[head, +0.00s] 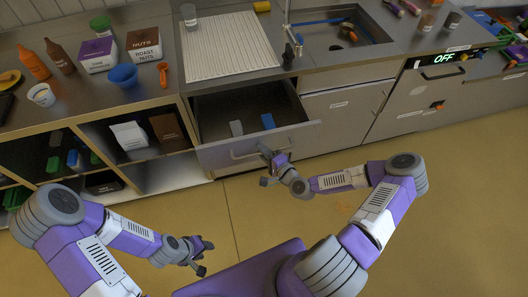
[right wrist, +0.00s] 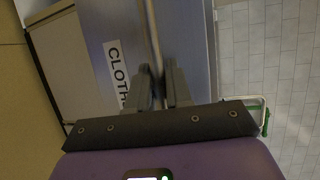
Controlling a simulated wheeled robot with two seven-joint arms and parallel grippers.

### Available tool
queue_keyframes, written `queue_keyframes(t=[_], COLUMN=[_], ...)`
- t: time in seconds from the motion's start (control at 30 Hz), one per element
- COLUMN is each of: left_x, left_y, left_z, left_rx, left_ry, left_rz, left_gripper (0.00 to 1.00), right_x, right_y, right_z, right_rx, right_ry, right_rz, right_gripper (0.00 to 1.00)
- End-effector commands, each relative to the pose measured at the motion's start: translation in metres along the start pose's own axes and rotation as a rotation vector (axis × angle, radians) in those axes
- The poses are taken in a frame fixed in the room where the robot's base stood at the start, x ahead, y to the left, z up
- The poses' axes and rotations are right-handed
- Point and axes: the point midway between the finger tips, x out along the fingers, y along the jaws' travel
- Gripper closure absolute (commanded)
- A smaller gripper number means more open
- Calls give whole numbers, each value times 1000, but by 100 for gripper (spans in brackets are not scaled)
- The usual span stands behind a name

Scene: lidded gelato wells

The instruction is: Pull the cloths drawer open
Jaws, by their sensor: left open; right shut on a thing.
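The cloths drawer (head: 255,142) stands open below the counter in the head view, its front pulled out from the cabinet. A grey cloth (head: 236,128) and a blue cloth (head: 267,121) lie inside it. My right gripper (head: 268,156) is at the drawer front, shut on the handle. In the right wrist view my right gripper (right wrist: 160,90) has its fingers on both sides of the handle bar (right wrist: 154,40), beside a label (right wrist: 115,75) of which "CLOTH" shows. My left gripper (head: 205,256) is open and empty, low over the floor, away from the drawer.
Open shelves (head: 155,170) with boxes and bins stand left of the drawer. Closed cabinet fronts (head: 340,110) stand to its right. A ribbed white drainboard (head: 225,45) and a sink (head: 350,30) are on the counter above.

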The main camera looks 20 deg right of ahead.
Motion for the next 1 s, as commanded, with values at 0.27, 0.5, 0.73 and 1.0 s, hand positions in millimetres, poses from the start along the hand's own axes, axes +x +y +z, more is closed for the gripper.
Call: queue_keyframes(t=[0.27, 0.5, 0.73, 1.0], left_x=[0, 0, -4, -6], left_y=[0, 0, 2, 2], left_z=[0, 0, 0, 0], left_rx=[0, 0, 0, 0], left_ry=[0, 0, 0, 0], left_rz=[0, 0, 0, 0], left_gripper=[57, 57, 57, 57], right_x=[0, -4, -38, -72], right_y=[0, 0, 0, 0], right_z=[0, 0, -1, 0], right_rx=[1, 1, 2, 1], right_ry=[1, 1, 3, 2], right_rz=[-1, 0, 3, 1], right_gripper=[75, 75, 75, 75])
